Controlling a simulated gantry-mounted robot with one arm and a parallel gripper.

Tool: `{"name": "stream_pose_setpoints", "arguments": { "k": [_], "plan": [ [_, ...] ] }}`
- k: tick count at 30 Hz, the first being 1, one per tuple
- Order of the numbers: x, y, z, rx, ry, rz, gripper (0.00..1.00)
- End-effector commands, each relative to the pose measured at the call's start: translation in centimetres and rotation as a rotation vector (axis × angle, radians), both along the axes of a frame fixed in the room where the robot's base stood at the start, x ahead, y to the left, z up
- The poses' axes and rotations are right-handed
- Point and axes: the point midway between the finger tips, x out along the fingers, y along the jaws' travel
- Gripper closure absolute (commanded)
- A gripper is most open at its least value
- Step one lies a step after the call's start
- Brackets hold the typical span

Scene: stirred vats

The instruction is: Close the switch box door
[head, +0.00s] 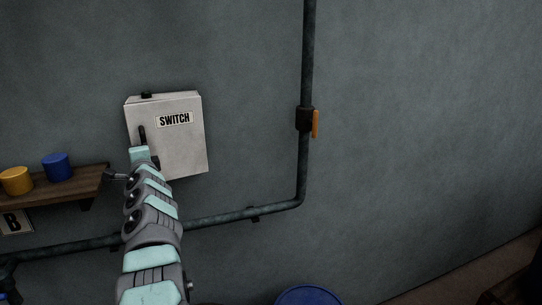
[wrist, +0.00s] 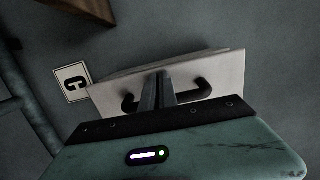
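The switch box (head: 168,136) is a pale grey box on the wall with a "SWITCH" label on its door and a dark handle (head: 142,134) at the door's left side. In the wrist view, the door (wrist: 222,75) is a pale panel seen at a steep angle, with the dark handle (wrist: 203,87) on it. A thin pale edge shows behind the panel; I cannot tell whether the door is fully closed. My gripper (wrist: 158,88) has its fingers together at the middle of the handle, hiding part of it. I cannot tell whether they touch it. In the head view my arm hides the box's lower left.
A dark pipe with an orange-handled valve (head: 315,123) runs right of the box and then below it. A wooden shelf (head: 88,190) at left holds a yellow cylinder (head: 16,181) and a blue cylinder (head: 57,167). The wall at right is bare.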

Motion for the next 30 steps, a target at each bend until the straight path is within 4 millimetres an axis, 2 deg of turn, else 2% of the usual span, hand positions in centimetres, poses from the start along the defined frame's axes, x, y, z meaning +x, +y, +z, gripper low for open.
{"name": "stream_pose_setpoints", "arguments": {
  "k": [9,30],
  "plan": [
    [-0.4,1.1,0.3,-0.021,-0.011,0.005,1.0],
    [-0.6,1.6,0.4,-0.021,-0.012,0.011,1.0]
  ]
}}
